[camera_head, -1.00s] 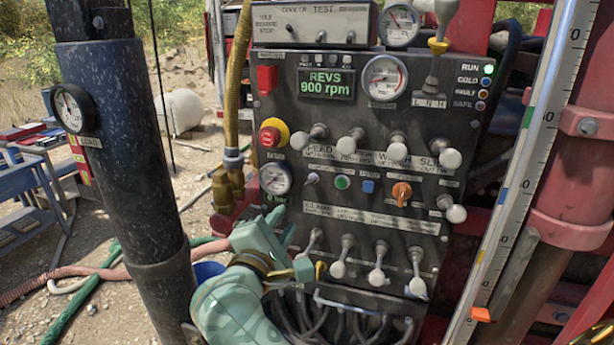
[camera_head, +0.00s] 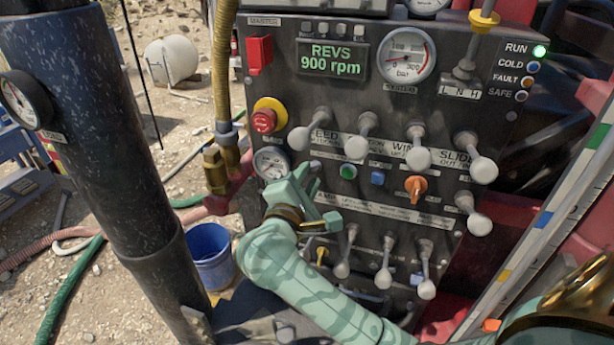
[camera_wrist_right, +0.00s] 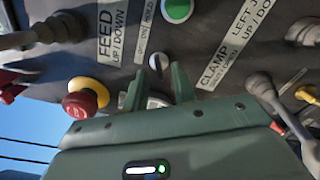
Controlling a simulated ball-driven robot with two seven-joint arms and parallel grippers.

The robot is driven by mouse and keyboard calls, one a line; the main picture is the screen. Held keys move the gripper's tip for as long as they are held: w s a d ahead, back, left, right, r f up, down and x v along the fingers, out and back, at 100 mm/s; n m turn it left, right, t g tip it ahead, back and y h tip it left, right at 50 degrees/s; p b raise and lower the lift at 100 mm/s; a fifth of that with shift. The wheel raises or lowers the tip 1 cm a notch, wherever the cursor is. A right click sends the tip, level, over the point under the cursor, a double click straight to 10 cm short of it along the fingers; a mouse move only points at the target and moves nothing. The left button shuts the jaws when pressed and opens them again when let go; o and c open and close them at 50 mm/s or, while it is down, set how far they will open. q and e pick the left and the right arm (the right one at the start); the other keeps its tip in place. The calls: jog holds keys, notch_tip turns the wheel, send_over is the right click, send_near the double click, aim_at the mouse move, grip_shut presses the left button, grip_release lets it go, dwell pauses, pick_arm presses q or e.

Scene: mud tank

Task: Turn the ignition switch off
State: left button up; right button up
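A small silver switch (camera_wrist_right: 159,65), which looks like the ignition switch, stands on the dark control panel just beyond my fingertips in the right wrist view. Its label is not readable. My right gripper (camera_wrist_right: 159,82) is open, with one finger on either side of the line to the switch and nothing held. Contact cannot be told. My left gripper is not in view.
Knobbed levers stand above and below the gripper, near the fingers. A red emergency button (camera_head: 264,121) is at left and an orange rotary switch (camera_head: 416,187) at right. The display (camera_head: 332,60) reads 900 rpm; the RUN lamp (camera_head: 539,51) is lit green.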

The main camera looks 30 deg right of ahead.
grip_shut()
jog(key=shift+n, duration=0.3)
jog(key=shift+s+d+f+n+p, duration=0.1)
jog(key=shift+n+p, duration=0.3)
jog(key=shift+n, duration=2.4)
jog(key=shift+s+n+p, duration=0.1)
jog(key=shift+n+p, duration=0.3)
jog(key=shift+n, duration=2.4)
jog(key=shift+o, duration=0.6)
grip_release()
jog(key=shift+w, duration=0.1)
